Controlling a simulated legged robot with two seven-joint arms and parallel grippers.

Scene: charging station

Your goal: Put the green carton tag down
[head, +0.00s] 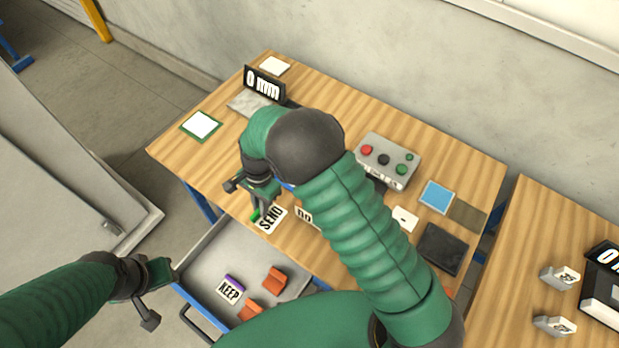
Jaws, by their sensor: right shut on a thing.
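The green carton tag (271,219) has a white face reading SEND and a green edge. It shows in the head view at the table's front edge, just above the open drawer in the picture. My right gripper (260,198) points down and is shut on it; the fingertips are partly hidden. I cannot tell whether the tag touches the table. My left gripper (154,294) is at the lower left, outside the drawer, with its fingers apart and nothing between them.
The open drawer (207,262) holds a purple KEEP tag (230,289) and orange pieces (275,281). Another white-faced tag (304,216) is partly behind my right arm. A green-bordered white square (201,125), a button box (388,160) and a blue square (436,196) are on the table (340,110).

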